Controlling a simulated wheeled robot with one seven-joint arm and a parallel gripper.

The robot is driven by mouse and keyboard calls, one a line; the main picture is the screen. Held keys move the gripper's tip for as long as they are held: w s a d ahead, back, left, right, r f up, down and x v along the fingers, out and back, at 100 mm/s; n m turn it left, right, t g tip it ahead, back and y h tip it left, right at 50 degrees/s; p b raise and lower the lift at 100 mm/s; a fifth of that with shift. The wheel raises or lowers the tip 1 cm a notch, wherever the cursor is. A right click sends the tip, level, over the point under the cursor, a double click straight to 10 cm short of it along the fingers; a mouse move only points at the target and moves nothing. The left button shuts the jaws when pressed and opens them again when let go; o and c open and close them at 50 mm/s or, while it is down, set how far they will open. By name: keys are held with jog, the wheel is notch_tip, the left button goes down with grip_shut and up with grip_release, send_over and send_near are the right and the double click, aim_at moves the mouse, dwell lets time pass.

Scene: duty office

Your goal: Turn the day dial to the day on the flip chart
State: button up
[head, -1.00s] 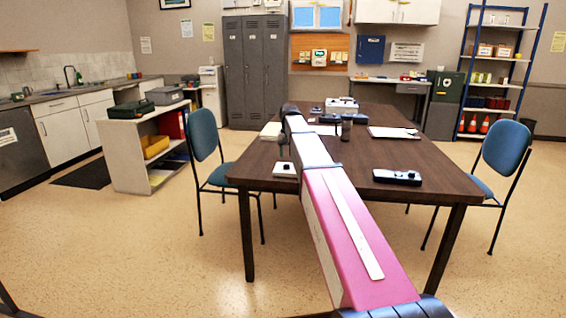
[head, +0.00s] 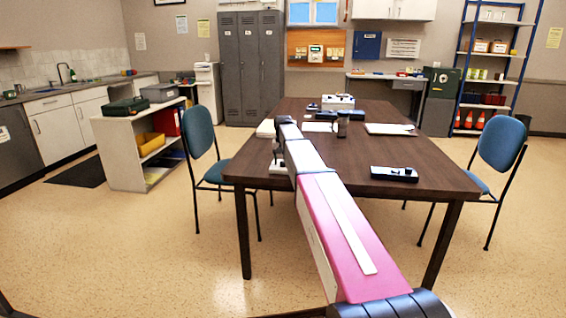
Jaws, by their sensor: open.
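My arm reaches forward over the dark table (head: 440,186). My gripper (head: 279,152), small and dark at its far end, hangs low near the table's left side, its fingers hard to make out. A small white block (head: 277,168) sits on the table just below it, partly hidden by the arm. A dark flat device with a knob (head: 394,174) lies near the table's front right, clear of the gripper. I cannot tell which object is the day dial. I cannot make out a flip chart or a day on it.
Farther back on the table are a white box (head: 338,101), a dark mug (head: 342,128) and a clipboard (head: 390,129). Blue chairs stand at the left (head: 197,132) and right (head: 502,145). A low white shelf (head: 125,157) is at the left.

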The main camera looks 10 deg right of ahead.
jog(key=shift+f, duration=0.3)
jog(key=c, duration=0.9)
jog(key=shift+c, duration=0.2)
